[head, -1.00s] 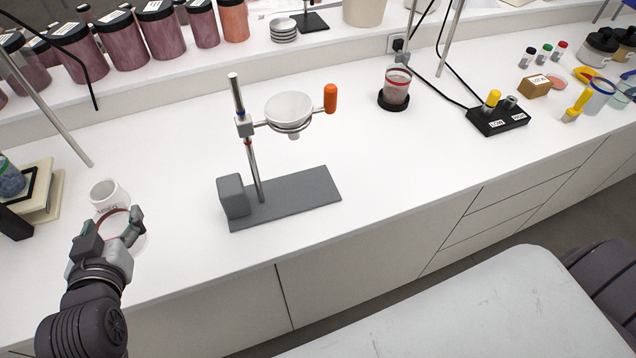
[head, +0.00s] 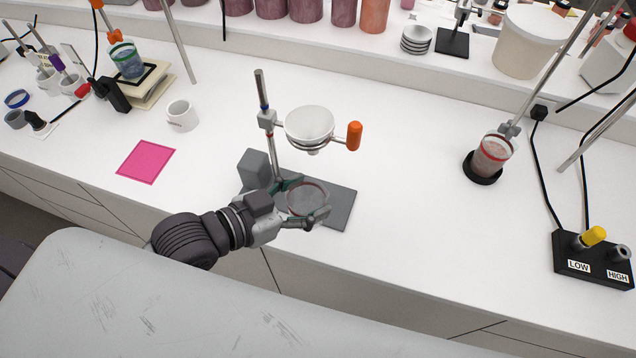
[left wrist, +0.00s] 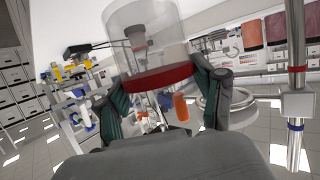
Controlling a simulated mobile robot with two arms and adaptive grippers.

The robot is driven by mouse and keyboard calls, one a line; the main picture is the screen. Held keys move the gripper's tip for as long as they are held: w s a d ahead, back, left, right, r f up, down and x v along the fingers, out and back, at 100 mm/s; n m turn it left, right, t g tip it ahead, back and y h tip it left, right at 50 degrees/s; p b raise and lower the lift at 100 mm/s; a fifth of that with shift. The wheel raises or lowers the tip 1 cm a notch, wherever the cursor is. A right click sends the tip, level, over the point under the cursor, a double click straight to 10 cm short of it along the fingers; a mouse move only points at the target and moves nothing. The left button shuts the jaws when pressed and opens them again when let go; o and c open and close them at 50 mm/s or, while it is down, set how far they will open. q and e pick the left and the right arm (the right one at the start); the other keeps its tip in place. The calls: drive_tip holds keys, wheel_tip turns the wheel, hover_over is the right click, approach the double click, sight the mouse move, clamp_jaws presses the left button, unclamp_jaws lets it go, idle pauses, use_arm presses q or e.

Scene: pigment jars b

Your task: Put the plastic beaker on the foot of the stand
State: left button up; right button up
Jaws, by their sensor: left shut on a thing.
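The plastic beaker (head: 307,199) is clear with a reddish ring. My left gripper (head: 305,203) is shut around its sides. In the left wrist view the beaker (left wrist: 143,35) sits between both fingers, with a dark red band near them. In the head view it appears over the grey foot (head: 343,206) of the stand, below the white bowl (head: 309,124) and in front of the rod (head: 268,120). I cannot tell whether it touches the foot. The rod also shows at right in the left wrist view (left wrist: 297,60). My right gripper is not in view.
A grey block (head: 254,169) stands at the foot's left end. The bowl's clamp with an orange handle (head: 354,136) overhangs the foot. A white mug (head: 182,116) and a pink mat (head: 146,162) are at left.

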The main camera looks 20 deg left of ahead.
sight(311, 191)
use_arm(q)
drive_tip(key=w+f+b, duration=0.2)
drive_tip(key=b, duration=0.1)
drive_tip(key=shift+w+a+f, duration=0.1)
drive_tip(key=shift+a+f, duration=0.1)
drive_tip(key=shift+a, duration=0.1)
drive_tip(key=w, duration=0.2)
drive_tip(key=w+f, duration=0.1)
drive_tip(key=shift+a, duration=0.25)
drive_tip(key=w+f, duration=0.1)
drive_tip(key=f, duration=0.1)
drive_tip(key=w+f+p, duration=0.1)
drive_tip(key=w, duration=0.1)
drive_tip(key=w+a+f, duration=0.1)
drive_tip(key=f, duration=0.1)
drive_tip(key=shift+w+f, duration=0.15)
drive_tip(key=shift+f, duration=0.7)
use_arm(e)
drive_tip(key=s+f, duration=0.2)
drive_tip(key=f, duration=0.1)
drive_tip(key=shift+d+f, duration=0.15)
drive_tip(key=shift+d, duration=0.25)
use_arm(q)
drive_tip(key=o, duration=0.7)
drive_tip(key=shift+f, duration=0.1)
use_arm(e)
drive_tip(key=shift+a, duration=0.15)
